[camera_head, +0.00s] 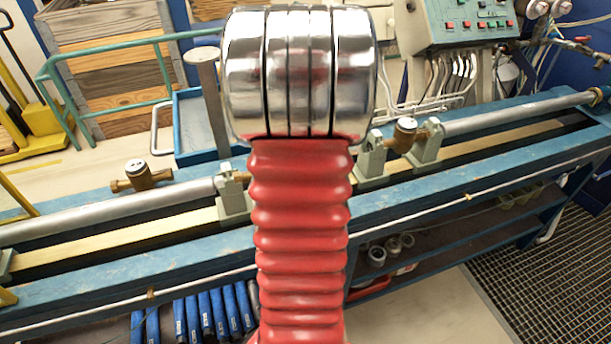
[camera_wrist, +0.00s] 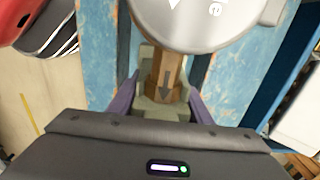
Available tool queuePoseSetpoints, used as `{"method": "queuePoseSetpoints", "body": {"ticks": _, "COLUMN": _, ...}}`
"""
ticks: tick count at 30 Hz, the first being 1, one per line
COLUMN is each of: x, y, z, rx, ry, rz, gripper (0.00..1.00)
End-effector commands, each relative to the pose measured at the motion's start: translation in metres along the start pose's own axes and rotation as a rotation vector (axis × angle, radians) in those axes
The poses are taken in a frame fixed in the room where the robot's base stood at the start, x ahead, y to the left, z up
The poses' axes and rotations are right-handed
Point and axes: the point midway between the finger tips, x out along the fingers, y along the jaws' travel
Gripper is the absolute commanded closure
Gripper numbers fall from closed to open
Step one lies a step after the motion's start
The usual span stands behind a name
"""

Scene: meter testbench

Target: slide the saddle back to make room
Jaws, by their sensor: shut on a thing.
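In the wrist view, the two purple fingers of my gripper (camera_wrist: 162,92) are closed around a grey-green saddle (camera_wrist: 160,109). A brass meter body with an arrow on it (camera_wrist: 166,75) lies over the saddle, between the fingers. The meter's pale round face (camera_wrist: 200,14) is just beyond, cut by the top edge. In the head view my red arm and chrome joint hide my gripper. One saddle (camera_head: 233,198) shows left of my arm at the left pipe's end. Two saddles (camera_head: 371,160) (camera_head: 428,143) stand right of it, with a brass meter (camera_head: 405,134) between them.
The blue bench (camera_head: 110,282) runs across the view with a pale strip along its middle. A grey pipe (camera_head: 120,211) lies on the left, another (camera_head: 510,112) on the right. A second brass meter (camera_head: 140,176) sits at the back left. A control panel (camera_head: 472,22) stands behind.

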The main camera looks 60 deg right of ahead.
Motion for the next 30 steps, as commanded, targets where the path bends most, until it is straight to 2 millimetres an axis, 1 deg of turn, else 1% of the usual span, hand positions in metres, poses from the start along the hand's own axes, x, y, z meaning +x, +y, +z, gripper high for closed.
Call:
{"method": "queuePoseSetpoints", "body": {"ticks": 7, "x": -0.0004, "y": 0.0003, "z": 0.0018, "rx": 0.001, "ry": -0.002, "rz": 0.0, "gripper": 1.0}}
{"method": "queuePoseSetpoints", "body": {"ticks": 8, "x": -0.0003, "y": 0.0003, "z": 0.0018, "rx": 0.001, "ry": -0.002, "rz": 0.0, "gripper": 0.55}}
{"method": "queuePoseSetpoints", "body": {"ticks": 15, "x": -0.0001, "y": 0.0004, "z": 0.0013, "rx": 0.001, "ry": -0.001, "rz": 0.0, "gripper": 0.38}}
{"method": "queuePoseSetpoints", "body": {"ticks": 17, "x": -0.0001, "y": 0.0004, "z": 0.0012, "rx": 0.0, "ry": -0.001, "rz": 0.0, "gripper": 0.34}}
{"method": "queuePoseSetpoints", "body": {"ticks": 26, "x": -0.0013, "y": 0.0003, "z": 0.0009, "rx": 0.0, "ry": -0.001, "rz": 0.0, "gripper": 0.34}}
{"method": "queuePoseSetpoints", "body": {"ticks": 30, "x": -0.0096, "y": -0.0002, "z": 0.0007, "rx": 0.0, "ry": 0.0, "rz": -0.002, "gripper": 0.34}}
